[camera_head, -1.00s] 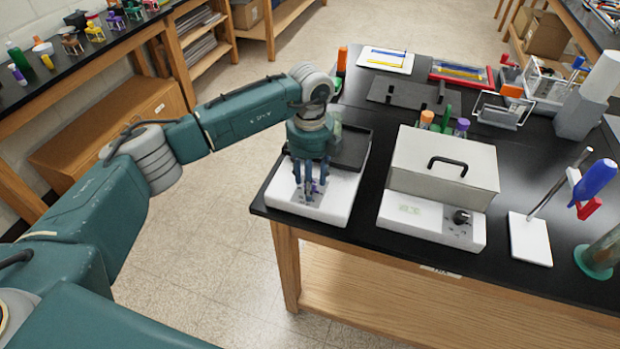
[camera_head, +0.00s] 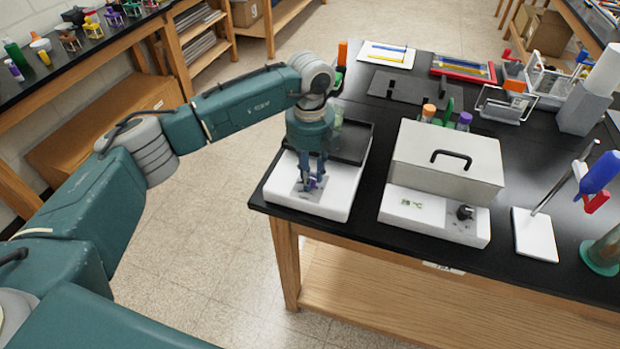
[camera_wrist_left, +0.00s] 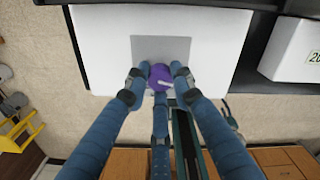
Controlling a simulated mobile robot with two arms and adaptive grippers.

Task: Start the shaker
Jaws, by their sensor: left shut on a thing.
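The shaker (camera_head: 330,199) is a white box with a black tray on top, at the near left corner of the black bench. Its front has a grey panel with a purple knob, which shows in the left wrist view (camera_wrist_left: 162,77). A pale mark shows on the knob. My left gripper (camera_head: 312,183) points down at this panel. In the left wrist view its fingers (camera_wrist_left: 158,80) are closed around the purple knob. The gripper hides part of the panel in the head view. My right gripper is in neither view.
A white box with a lidded handle, a black dial and a green display (camera_head: 440,215) stands right of the shaker. Capped tubes (camera_head: 463,121) stand behind it. A stand with a blue-handled clamp (camera_head: 536,234) is farther right. The floor left of the bench is clear.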

